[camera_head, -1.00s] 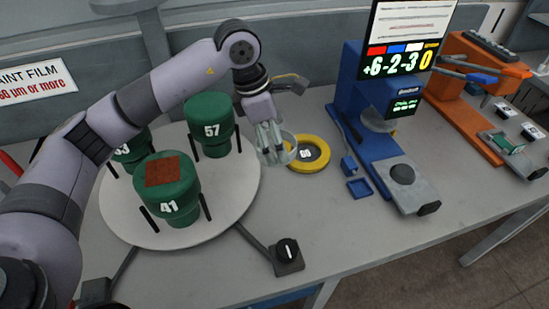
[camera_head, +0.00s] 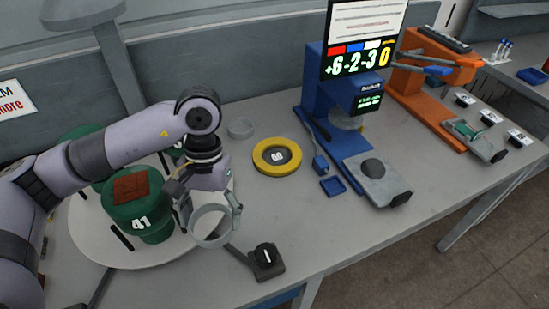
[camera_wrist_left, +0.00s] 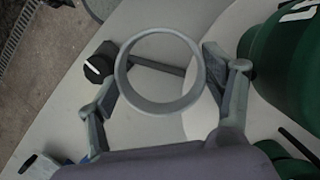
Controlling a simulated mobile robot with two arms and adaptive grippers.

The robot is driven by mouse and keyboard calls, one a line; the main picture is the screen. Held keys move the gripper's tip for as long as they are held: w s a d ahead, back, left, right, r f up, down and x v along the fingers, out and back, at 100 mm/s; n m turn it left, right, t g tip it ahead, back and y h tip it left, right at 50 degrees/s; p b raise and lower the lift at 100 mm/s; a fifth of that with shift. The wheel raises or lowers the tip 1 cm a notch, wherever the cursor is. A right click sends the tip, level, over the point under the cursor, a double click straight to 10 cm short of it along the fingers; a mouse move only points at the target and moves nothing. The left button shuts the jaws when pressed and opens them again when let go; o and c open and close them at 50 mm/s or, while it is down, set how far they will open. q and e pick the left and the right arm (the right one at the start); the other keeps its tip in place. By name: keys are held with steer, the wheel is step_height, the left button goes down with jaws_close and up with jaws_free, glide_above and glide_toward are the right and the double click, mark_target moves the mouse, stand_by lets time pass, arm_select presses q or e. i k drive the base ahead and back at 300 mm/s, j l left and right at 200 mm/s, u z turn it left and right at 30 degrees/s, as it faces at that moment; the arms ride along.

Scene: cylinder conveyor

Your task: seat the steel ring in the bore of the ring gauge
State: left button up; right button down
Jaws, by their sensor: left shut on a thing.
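My left gripper (camera_head: 212,213) is shut on a steel ring (camera_head: 212,244). It holds the ring above the front right edge of the white turntable, by the black knob. In the left wrist view the ring (camera_wrist_left: 160,106) sits between the two fingers (camera_wrist_left: 160,95), its opening facing the camera. The yellow ring gauge (camera_head: 259,162) lies flat on the bench, behind and to the right of the gripper. A dark disc with a pale number shows inside its bore. My right gripper is not in view.
Green lidded pots (camera_head: 150,215) stand on the white turntable (camera_head: 95,240) at left. A black knob box (camera_head: 266,262) is in front. A small grey round dish (camera_head: 241,127) lies behind the gauge. A blue instrument (camera_head: 318,100) and an orange one (camera_head: 425,100) stand to the right.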

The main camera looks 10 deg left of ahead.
mark_target(276, 157)
steer(key=l+u, duration=0.1)
steer(key=l, duration=0.35)
steer(key=k+l+u, duration=0.1)
steer(key=l, duration=0.35)
steer(key=k+l+u, duration=0.1)
steer(key=l, duration=0.35)
steer(key=i+l+u, duration=0.25)
steer(key=i+l, duration=0.35)
steer(key=i+u, duration=0.1)
steer(key=i, duration=0.3)
